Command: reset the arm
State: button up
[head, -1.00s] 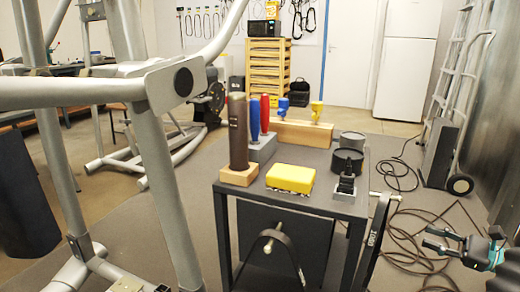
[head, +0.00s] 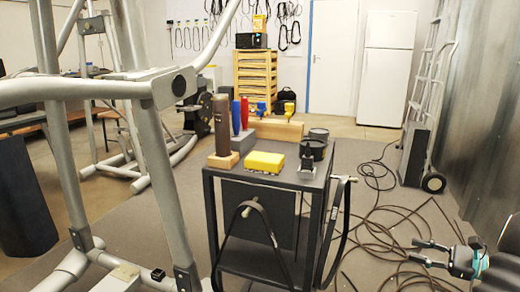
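My gripper (head: 414,251) shows at the lower right edge of the head view. Its two dark fingers point left and stand apart, with nothing seen between them. The teal and black body (head: 466,261) of the gripper is behind the fingers, and most of the arm is out of the frame. The gripper is over the floor, to the right of the small black table (head: 222,171) and apart from it.
The table holds a yellow block (head: 263,162), a brown cylinder (head: 222,125), screwdrivers and black cups. Cables (head: 385,225) lie on the floor between table and gripper. A grey machine frame (head: 160,160) fills the left.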

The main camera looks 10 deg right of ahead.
jog(key=s+a+f+n+g+h, duration=0.1)
jog(key=s+a+f+g, duration=0.1)
jog(key=f, duration=0.2)
jog(key=s+a+f+g+h, duration=0.1)
jog(key=s+a+f+g, duration=0.1)
jog(key=f, duration=0.1)
jog(key=s+a+n+g+h, duration=0.3)
jog(key=a+n+g, duration=0.25)
jog(key=a, duration=0.35)
jog(key=s+a+r+n+h, duration=0.2)
jog(key=a+r+n, duration=0.2)
jog(key=a, duration=0.4)
jog(key=s+a+r+n+t+h, duration=0.1)
jog(key=s+a+r+n+h, duration=0.1)
jog(key=a+r+n, duration=0.3)
jog(key=s+a+r+n+t+h+p, duration=0.1)
jog(key=a+r+n, duration=0.4)
jog(key=a, duration=0.7)
jog(key=shift+s+a+n+h, duration=0.25)
jog(key=shift+s+n+h, duration=0.55)
jog(key=shift+n, duration=0.45)
